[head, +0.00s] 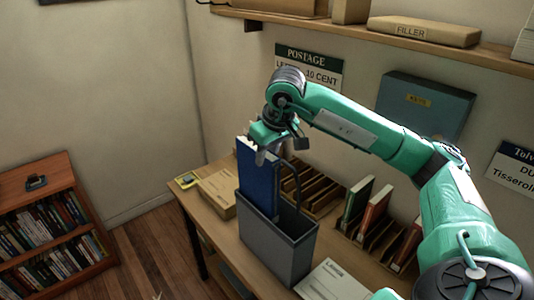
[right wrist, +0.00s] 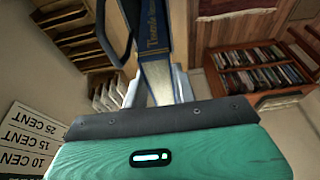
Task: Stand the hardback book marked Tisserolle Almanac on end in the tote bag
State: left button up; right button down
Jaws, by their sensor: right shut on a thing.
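The blue hardback book (head: 257,182) is upright, its lower part inside the grey tote bag (head: 272,243) on the table. The bag's front wall hides the book's lower end, so I cannot tell whether it touches the bottom. My right gripper (head: 266,154) is shut on the book's top end, above the bag's rim. In the right wrist view, the book's spine (right wrist: 155,45) shows gold lettering, only partly readable, between the fingers of my right gripper (right wrist: 160,88). The bag's dark handle (right wrist: 118,28) stands close beside the book. My left gripper is out of view.
Wooden slotted racks (head: 315,190) stand behind the bag, with a green book (head: 356,203) and red books upright to the right. A tan box (head: 217,195) lies left of the bag. A white paper (head: 333,282) lies in front. A wall shelf (head: 350,27) runs above.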

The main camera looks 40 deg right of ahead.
aim_at(267, 167)
jog(key=shift+f+b, duration=0.4)
jog(key=shift+f, duration=0.2)
jog(key=shift+f+b, duration=1.3)
jog(key=shift+f, duration=0.15)
jog(key=shift+f+b, duration=1.4)
jog(key=shift+b, duration=0.1)
jog(key=shift+f, duration=0.1)
jog(key=shift+f+b, duration=1.25)
jog(key=shift+f, duration=0.15)
